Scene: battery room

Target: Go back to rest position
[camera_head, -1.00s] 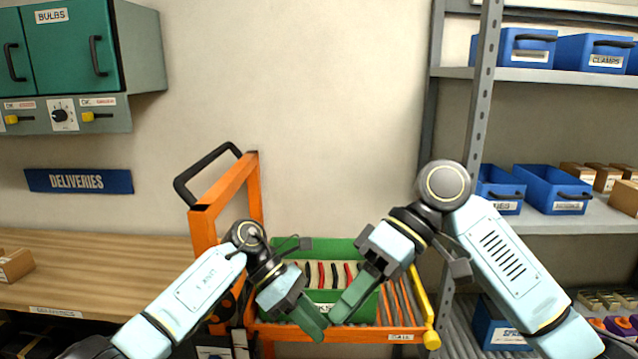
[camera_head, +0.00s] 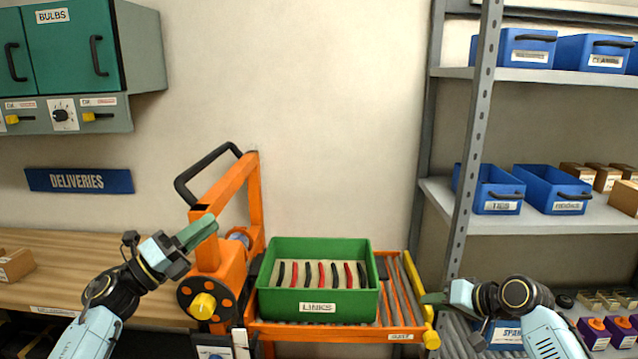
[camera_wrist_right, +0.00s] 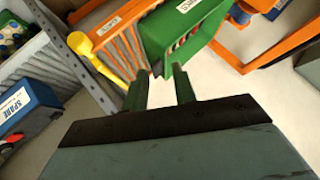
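My left gripper (camera_head: 197,232) is raised at the left, its green fingers pointing up and right in front of the orange frame. The fingers overlap in this view, so their gap is hidden, and I see nothing held in them. My right gripper (camera_head: 432,298) is low at the right, by the yellow-handled edge of the orange cart. In the right wrist view its two green fingers (camera_wrist_right: 160,90) stand apart with nothing between them. Both grippers are clear of the green LINKS bin (camera_head: 318,307), which holds several red and black links.
The bin rests on the rollers of the orange cart (camera_head: 404,335). A wooden bench (camera_head: 100,260) is at the left, below a green cabinet (camera_head: 70,45). A grey shelf post (camera_head: 470,150) and blue bins (camera_head: 553,190) stand at the right. The wall area above the bin is clear.

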